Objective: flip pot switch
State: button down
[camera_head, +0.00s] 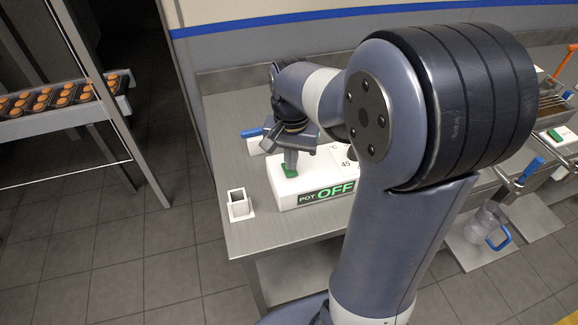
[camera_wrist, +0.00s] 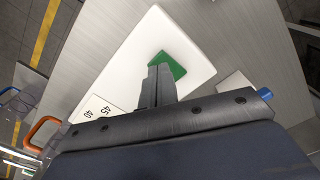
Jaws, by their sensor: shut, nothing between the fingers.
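A white box, the pot unit (camera_head: 282,188), stands on the steel table and bears a green lit sign (camera_head: 327,193) reading "POT OFF". A green switch (camera_head: 289,171) sits on its top at the left. My gripper (camera_head: 290,166) points down at the switch with its fingers closed together and empty. In the wrist view the white box (camera_wrist: 140,48) fills the upper middle, and the fingertips (camera_wrist: 160,68) overlap the green switch (camera_wrist: 171,64). The fingers hide part of the switch, and I cannot tell whether they touch it. My arm hides the box's right end.
A small white square holder (camera_head: 239,204) stands at the front left edge of the steel table (camera_head: 250,235). A rack with a tray of round orange-brown biscuits (camera_head: 40,98) is at the far left. A clear jug with a blue handle (camera_head: 487,225) is at the right.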

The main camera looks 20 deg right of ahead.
jog(key=shift+f+b, duration=0.65)
jog(key=shift+f, duration=0.35)
dwell(0.6)
jog(key=shift+r, duration=0.2)
notch_tip(320, 180, up, 7)
jog(key=p, duration=0.6)
jog(key=shift+f, duration=0.15)
jog(key=shift+f, duration=0.1)
notch_tip(320, 180, down, 7)
jog(key=b, duration=0.6)
jog(key=shift+r, duration=0.3)
